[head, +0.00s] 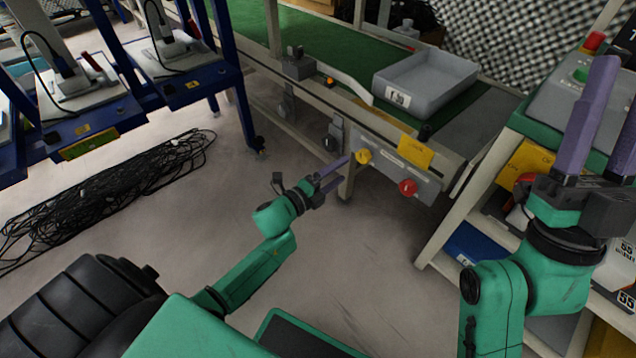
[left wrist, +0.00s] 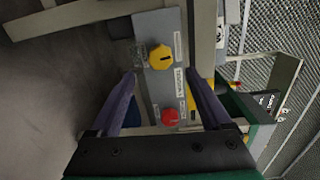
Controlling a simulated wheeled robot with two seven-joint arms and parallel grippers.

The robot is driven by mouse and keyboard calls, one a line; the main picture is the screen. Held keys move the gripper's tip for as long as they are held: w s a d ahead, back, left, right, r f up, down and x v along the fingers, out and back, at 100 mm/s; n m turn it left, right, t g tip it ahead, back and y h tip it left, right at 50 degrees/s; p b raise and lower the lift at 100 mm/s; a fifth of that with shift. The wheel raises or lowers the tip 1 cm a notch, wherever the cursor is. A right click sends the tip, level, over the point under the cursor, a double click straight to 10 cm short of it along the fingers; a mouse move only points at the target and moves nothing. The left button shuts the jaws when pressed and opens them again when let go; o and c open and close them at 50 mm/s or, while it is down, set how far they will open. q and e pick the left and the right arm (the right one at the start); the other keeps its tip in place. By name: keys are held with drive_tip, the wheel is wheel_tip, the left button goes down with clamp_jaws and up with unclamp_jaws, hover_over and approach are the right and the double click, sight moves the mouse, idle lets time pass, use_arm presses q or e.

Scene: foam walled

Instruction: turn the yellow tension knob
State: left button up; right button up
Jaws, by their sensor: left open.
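The yellow tension knob (head: 362,156) sits on the grey control panel (head: 384,150) at the side of the conveyor. In the left wrist view the yellow knob (left wrist: 161,57) shows ahead of the fingertips, roughly midway between them. My left gripper (head: 342,173) is open and empty, with its purple fingers pointing at the panel just left of the knob. In the left wrist view my left gripper (left wrist: 162,74) has its fingers wide apart. My right gripper (head: 612,95) is raised at the right edge, its purple fingers apart with nothing between them.
A grey bin (head: 428,84) stands on the green conveyor. Black cables (head: 110,190) lie on the floor at left. A shelf bench stands at right.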

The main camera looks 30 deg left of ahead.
use_arm(q)
drive_tip(key=p+v, duration=0.2)
drive_tip(key=v, duration=0.5)
use_arm(e)
drive_tip(key=w+a+f+m+g+h, duration=0.1)
drive_tip(key=w+f+m+g+h, duration=0.1)
drive_tip(key=f, duration=0.8)
drive_tip(key=w+a+f+m+g+h, duration=0.2)
drive_tip(key=w+f+g+h, duration=0.1)
drive_tip(key=f, duration=0.8)
drive_tip(key=shift+w+a+g+h, duration=0.25)
drive_tip(key=shift+w+g+h, duration=0.15)
drive_tip(key=shift+w+h, duration=0.35)
